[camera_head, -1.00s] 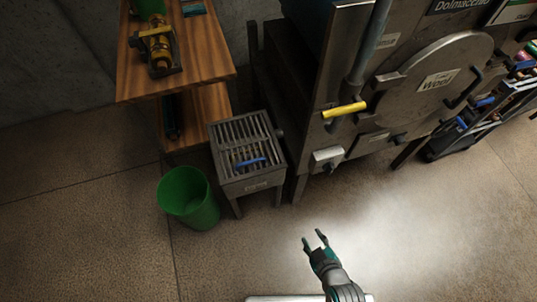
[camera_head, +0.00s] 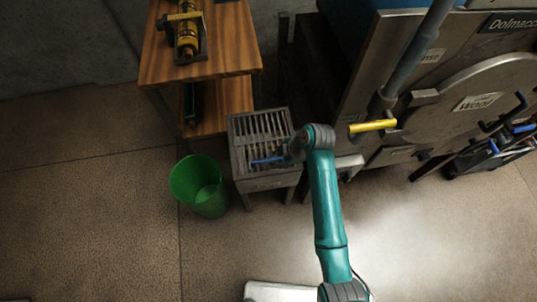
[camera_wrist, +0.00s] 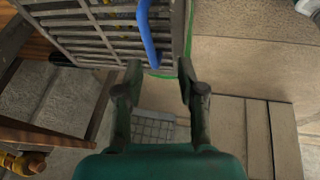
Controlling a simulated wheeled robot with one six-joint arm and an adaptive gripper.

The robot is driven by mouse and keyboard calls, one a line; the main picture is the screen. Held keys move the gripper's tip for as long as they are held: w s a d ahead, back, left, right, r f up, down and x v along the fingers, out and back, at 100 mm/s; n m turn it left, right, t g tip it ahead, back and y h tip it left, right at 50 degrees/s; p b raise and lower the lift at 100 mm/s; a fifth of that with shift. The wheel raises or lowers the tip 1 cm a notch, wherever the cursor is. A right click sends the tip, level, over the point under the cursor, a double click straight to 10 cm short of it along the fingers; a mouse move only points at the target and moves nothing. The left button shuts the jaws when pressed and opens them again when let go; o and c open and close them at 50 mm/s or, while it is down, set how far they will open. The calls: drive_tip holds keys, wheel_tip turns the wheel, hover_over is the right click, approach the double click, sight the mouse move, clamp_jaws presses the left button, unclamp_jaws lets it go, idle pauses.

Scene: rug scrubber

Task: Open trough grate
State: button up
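The trough grate (camera_head: 262,128) is a grey barred grate lying flat on top of the metal trough (camera_head: 268,184). Its blue handle (camera_head: 266,160) stands near the front edge of the grate. In the wrist view the grate bars (camera_wrist: 100,30) fill the upper left, and the blue handle (camera_wrist: 147,35) shows at the top, just beyond my fingertips. My gripper (camera_wrist: 157,75) is open, with a clear gap between its two fingers and nothing held. In the head view my arm reaches over the trough's right side, and its wrist covers part of the grate's right edge.
A green bucket (camera_head: 198,186) stands on the floor left of the trough. A wooden shelf (camera_head: 215,62) is behind it. The large metal machine with a yellow-handled lever (camera_head: 372,126) stands close on the right.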

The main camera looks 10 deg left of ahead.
sight(267, 160)
drive_tip(key=shift+n+g, duration=0.3)
drive_tip(key=shift+n, duration=0.2)
drive_tip(key=a+f, duration=0.1)
drive_tip(key=w+a+f, duration=0.1)
drive_tip(key=f, duration=0.1)
drive_tip(key=w+a+f, duration=0.1)
drive_tip(key=a+f, duration=0.1)
drive_tip(key=shift+f, duration=0.25)
clamp_jaws()
